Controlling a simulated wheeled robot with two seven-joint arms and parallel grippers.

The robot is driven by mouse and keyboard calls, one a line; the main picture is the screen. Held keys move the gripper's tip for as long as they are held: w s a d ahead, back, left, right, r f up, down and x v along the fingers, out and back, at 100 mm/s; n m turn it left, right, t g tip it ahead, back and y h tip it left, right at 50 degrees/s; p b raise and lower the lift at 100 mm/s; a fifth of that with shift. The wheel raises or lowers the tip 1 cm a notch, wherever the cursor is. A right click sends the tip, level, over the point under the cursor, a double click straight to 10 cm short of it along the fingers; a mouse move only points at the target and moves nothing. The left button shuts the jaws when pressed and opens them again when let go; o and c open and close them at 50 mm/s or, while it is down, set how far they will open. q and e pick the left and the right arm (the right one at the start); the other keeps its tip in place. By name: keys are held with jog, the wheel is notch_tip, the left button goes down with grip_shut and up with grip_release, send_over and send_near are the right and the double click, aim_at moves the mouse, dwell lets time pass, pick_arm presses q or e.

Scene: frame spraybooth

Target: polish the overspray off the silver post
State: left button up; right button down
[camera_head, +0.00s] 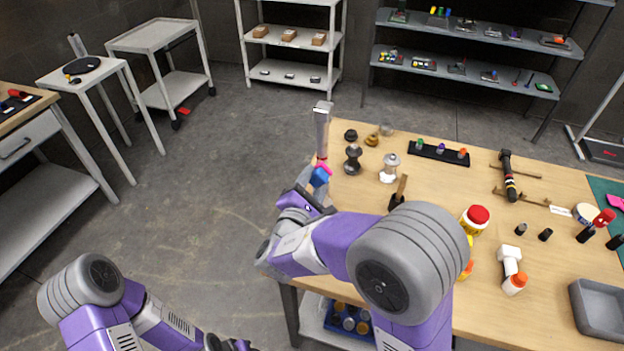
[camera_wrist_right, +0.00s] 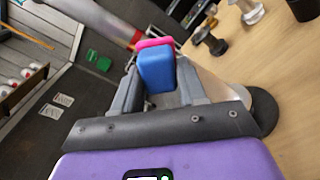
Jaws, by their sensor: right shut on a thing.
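The silver post (camera_head: 321,135) stands upright at the table's far left corner, with a reddish patch low on it. In the right wrist view the post (camera_wrist_right: 92,15) comes in from the top left, its reddish end beside the block. My right gripper (camera_head: 314,188) is shut on a blue-and-pink block (camera_head: 320,177), which also shows between the fingers in the wrist view (camera_wrist_right: 155,68). The pink side faces the post. The block is at or very near the reddish patch; I cannot tell whether they touch. My left gripper (camera_head: 228,345) is partly cut off at the bottom edge.
The wooden table (camera_head: 440,215) holds dark and pale metal pieces, a black rack (camera_head: 438,153) of coloured items, a red-capped yellow jar (camera_head: 474,219) and a grey tray (camera_head: 598,308). Shelves stand behind.

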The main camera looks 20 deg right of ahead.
aim_at(321, 152)
jog(key=shift+s+d+r+p, duration=0.1)
jog(key=shift+d+r+p, duration=0.15)
jog(key=shift+r, duration=0.35)
jog(key=shift+d+r+p, duration=0.1)
jog(key=shift+r+p, duration=0.1)
jog(key=shift+r, duration=0.4)
jog(key=shift+a+r+p, duration=0.1)
jog(key=shift+r+p, duration=1.15)
jog(key=shift+r, duration=0.65)
jog(key=shift+s+a+f, duration=0.15)
jog(key=shift+s+a, duration=0.25)
jog(key=shift+v, duration=2.5)
jog(key=shift+b+v, duration=0.35)
jog(key=shift+v, duration=1.1)
